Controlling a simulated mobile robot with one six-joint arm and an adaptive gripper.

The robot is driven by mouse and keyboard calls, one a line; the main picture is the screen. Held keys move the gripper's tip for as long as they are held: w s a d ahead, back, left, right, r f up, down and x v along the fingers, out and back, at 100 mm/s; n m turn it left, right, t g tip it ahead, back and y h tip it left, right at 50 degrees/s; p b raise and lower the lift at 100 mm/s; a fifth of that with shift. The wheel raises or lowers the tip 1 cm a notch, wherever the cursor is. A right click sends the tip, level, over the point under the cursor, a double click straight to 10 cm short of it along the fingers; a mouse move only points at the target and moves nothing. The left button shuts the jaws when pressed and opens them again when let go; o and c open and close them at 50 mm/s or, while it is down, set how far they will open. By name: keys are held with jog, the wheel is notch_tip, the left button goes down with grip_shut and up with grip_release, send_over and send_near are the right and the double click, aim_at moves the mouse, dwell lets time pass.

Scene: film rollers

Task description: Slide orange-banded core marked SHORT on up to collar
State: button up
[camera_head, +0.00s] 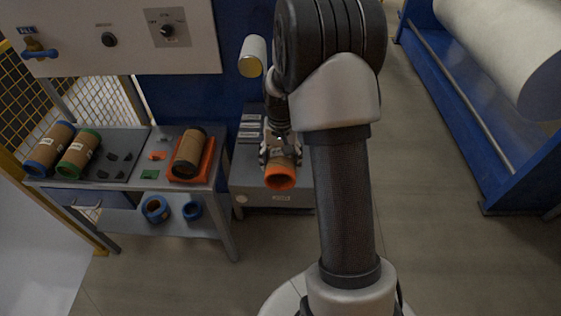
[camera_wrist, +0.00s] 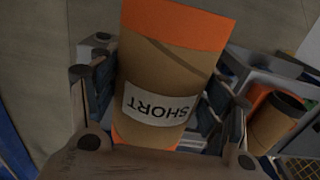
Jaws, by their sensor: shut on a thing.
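The orange-banded core (camera_head: 284,168) is a brown cardboard tube with orange bands at its ends. My gripper (camera_head: 280,152) is shut around its middle and holds it above a low grey cabinet. In the wrist view the core (camera_wrist: 165,70) fills the centre between both fingers (camera_wrist: 160,98), and its label reads SHORT, upside down. A pale roller or shaft end (camera_head: 252,58) with a yellowish face juts out behind and above the core, apart from it. I cannot make out a collar; my arm hides part of that area.
A grey bench (camera_head: 135,180) at the left holds a blue-banded core (camera_head: 50,148), a green-banded core (camera_head: 79,153) and a dark-ended core (camera_head: 188,152) on an orange cradle. Blue rings (camera_head: 156,209) lie on its lower shelf. A large white roll (camera_head: 510,45) stands at the right. The floor between is clear.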

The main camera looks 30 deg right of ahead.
jog(key=shift+w+d, duration=0.75)
jog(key=shift+w, duration=0.35)
jog(key=shift+w+d+p, duration=0.35)
jog(key=shift+w+d, duration=0.15)
jog(key=shift+w, duration=0.25)
jog(key=shift+w+d+p, duration=0.35)
jog(key=shift+w+d, duration=0.1)
jog(key=shift+w, duration=0.25)
jog(key=shift+w, duration=0.1)
jog(key=shift+w+d+p, duration=0.25)
jog(key=shift+w+d, duration=0.25)
jog(key=shift+w, duration=0.2)
jog(key=shift+w+d+p, duration=0.2)
jog(key=shift+w+d, duration=0.3)
jog(key=shift+w, duration=0.15)
jog(key=shift+w+d, duration=0.35)
jog(key=shift+w, duration=0.2)
